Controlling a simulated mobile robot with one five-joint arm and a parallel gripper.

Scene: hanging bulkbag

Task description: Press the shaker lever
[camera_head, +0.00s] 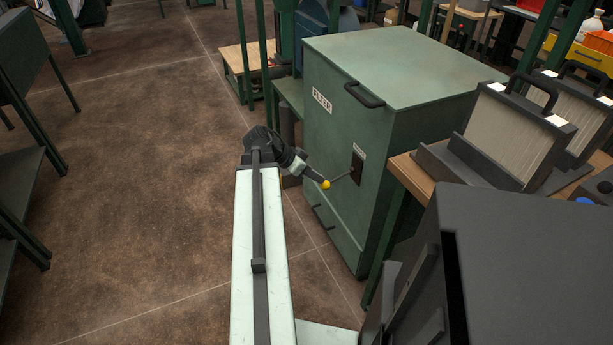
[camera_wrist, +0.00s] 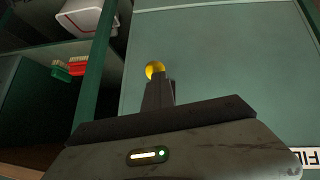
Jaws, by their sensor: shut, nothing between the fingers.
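The shaker lever is a thin rod with a yellow ball knob (camera_head: 326,184). It sticks out from a dark plate (camera_head: 357,164) on the front of the green filter cabinet (camera_head: 335,135). My gripper (camera_head: 316,178) is shut and empty, its tips at the knob from the left. In the wrist view the knob (camera_wrist: 154,69) shows just beyond the tips of my gripper (camera_wrist: 158,88), which hide its lower part. I cannot tell whether the tips touch the knob. The rod is hidden in the wrist view.
A dark handle (camera_head: 364,95) is on the cabinet front above the lever. A wooden bench (camera_head: 412,172) with pleated filter panels (camera_head: 515,130) stands to the right. A wooden-topped stand (camera_head: 238,60) is behind.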

